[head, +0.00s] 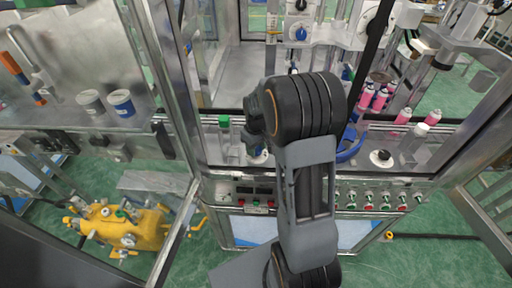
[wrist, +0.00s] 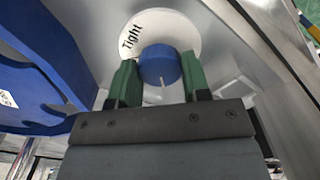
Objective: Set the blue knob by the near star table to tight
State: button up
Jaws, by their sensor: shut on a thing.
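The blue knob (wrist: 160,65) sits on a round white dial (wrist: 183,28) in the wrist view. The word "Tight" is printed at the dial's upper left. A thin pale mark on the knob points down toward my gripper, away from that word. My gripper (wrist: 159,78) has its green fingers on either side of the knob and is shut on it. A large blue part (wrist: 40,85) with a white label lies at the left, probably the star table. In the head view my arm hides the gripper and the knob it holds.
In the head view, another blue knob (head: 300,33) is on a white dial at the back. Pink cans (head: 379,98) stand right of my arm, and a blue curved part (head: 350,146) is beside it. Metal frame posts (head: 172,85) stand close on the left.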

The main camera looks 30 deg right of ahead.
jog(key=m+b, duration=0.1)
jog(key=m, duration=0.3)
jog(key=m+b, duration=0.1)
jog(key=m, duration=0.8)
jog(key=shift+b, duration=0.4)
jog(key=shift+m, duration=2.5)
jog(key=o, duration=0.9)
notch_tip(320, 180, up, 14)
jog(key=shift+f+b, duration=0.1)
jog(key=shift+b, duration=0.45)
